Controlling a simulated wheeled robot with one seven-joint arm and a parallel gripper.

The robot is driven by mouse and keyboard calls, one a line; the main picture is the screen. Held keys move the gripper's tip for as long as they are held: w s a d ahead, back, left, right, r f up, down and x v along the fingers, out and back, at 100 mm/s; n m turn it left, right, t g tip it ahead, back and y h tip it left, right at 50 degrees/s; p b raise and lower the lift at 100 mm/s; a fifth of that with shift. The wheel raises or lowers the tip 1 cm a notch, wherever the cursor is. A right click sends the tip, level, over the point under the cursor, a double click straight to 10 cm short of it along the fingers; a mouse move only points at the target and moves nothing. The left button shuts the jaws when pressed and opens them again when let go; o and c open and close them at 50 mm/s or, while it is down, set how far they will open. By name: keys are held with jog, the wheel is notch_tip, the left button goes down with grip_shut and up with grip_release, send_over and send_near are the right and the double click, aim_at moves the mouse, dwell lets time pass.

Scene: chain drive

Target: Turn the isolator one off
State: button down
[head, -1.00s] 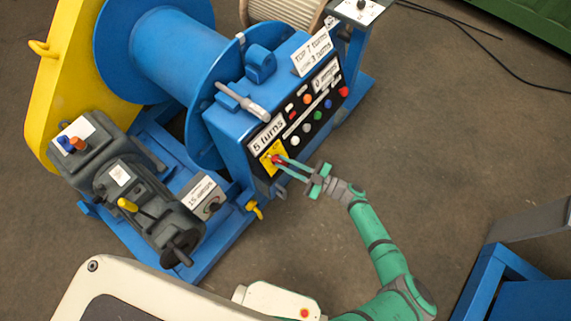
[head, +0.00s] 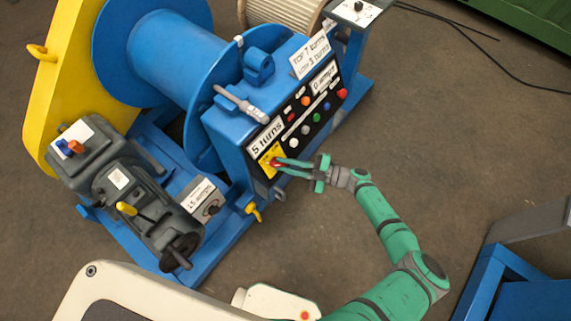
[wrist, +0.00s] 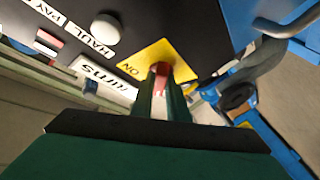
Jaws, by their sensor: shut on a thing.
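The isolator is a red handle (head: 274,162) on a yellow plate (head: 267,156) at the lower left end of the black control panel. In the wrist view the red handle (wrist: 161,70) shows between my fingertips, and the yellow plate (wrist: 146,62) reads "ON". My gripper (head: 279,164) is green and shut on the red handle. The fingers hide part of the handle and of the plate, so any other marking there is out of sight.
The panel (head: 318,106) carries several coloured buttons and a "5 turns" label. A grey lever (head: 240,103) sits on the blue housing above it. A yellow hook (head: 253,211) is below left of my gripper. Open floor (head: 330,240) lies to the right.

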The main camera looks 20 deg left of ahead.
jog(key=shift+f, duration=0.1)
jog(key=c, duration=1.7)
grip_release()
jog(key=d, duration=1)
jog(key=shift+w+d, duration=0.4)
